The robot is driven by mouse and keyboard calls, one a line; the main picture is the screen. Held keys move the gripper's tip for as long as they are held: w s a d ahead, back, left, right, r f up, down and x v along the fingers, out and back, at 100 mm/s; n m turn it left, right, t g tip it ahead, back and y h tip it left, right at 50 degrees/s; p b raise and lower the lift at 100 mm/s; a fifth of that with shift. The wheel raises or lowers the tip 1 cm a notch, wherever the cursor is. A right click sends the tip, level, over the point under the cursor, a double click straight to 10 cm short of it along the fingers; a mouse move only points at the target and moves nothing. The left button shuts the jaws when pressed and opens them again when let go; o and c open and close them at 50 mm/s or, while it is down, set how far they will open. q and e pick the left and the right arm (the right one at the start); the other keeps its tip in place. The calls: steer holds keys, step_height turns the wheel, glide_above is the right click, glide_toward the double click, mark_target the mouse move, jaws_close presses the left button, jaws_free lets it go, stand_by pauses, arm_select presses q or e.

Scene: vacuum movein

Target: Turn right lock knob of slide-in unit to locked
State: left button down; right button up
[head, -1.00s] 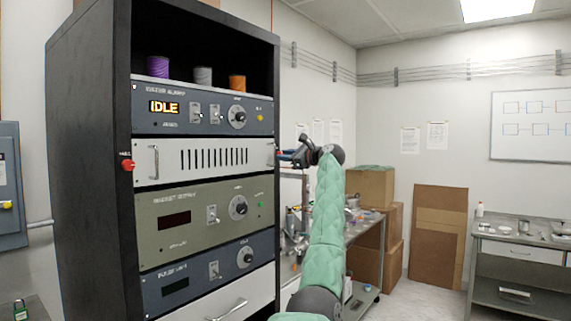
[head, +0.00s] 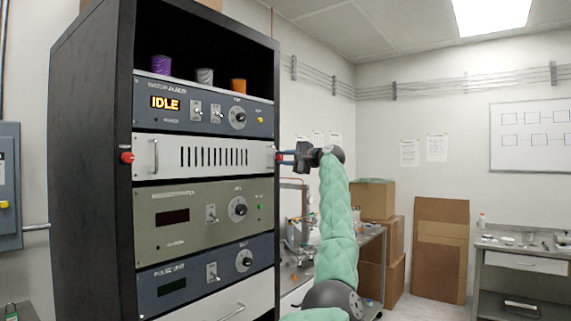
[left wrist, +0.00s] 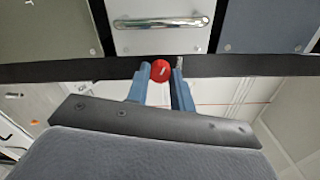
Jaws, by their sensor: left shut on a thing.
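The slide-in unit (head: 185,157) is a white vented panel with handles, seated in the black rack. Its right lock knob is red (left wrist: 161,71); it shows in the left wrist view with a short pale mark on its face, and in the head view it is mostly hidden by the gripper. My left gripper (head: 283,157) reaches the rack's right post from the right, its blue fingers (left wrist: 161,82) shut on this knob, one on each side. The left lock knob (head: 127,157) is red and sits on the left post. My right gripper is out of view.
Panels with switches and dials sit above (head: 220,117) and below (head: 170,217) the unit. Spools stand on top. A workbench (head: 368,240) and cardboard boxes (head: 376,201) are behind my arm. Floor shows at the right.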

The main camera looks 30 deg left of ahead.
arm_select(q)
steer(key=n, duration=0.2)
steer(key=shift+f+n, duration=0.15)
steer(key=shift+n, duration=0.15)
steer(key=shift+n+b, duration=0.45)
steer(key=shift+n, duration=0.75)
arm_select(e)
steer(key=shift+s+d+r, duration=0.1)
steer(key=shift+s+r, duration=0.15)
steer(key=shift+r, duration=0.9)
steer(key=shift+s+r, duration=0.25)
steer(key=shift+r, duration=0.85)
arm_select(q)
steer(key=shift+n, duration=0.3)
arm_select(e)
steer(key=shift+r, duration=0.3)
arm_select(q)
steer(key=shift+f, duration=0.1)
steer(key=c, duration=1.4)
jaws_free()
steer(key=shift+c, duration=0.2)
steer(key=shift+o, duration=1.2)
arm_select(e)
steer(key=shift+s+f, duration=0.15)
arm_select(q)
steer(key=shift+d, duration=0.1)
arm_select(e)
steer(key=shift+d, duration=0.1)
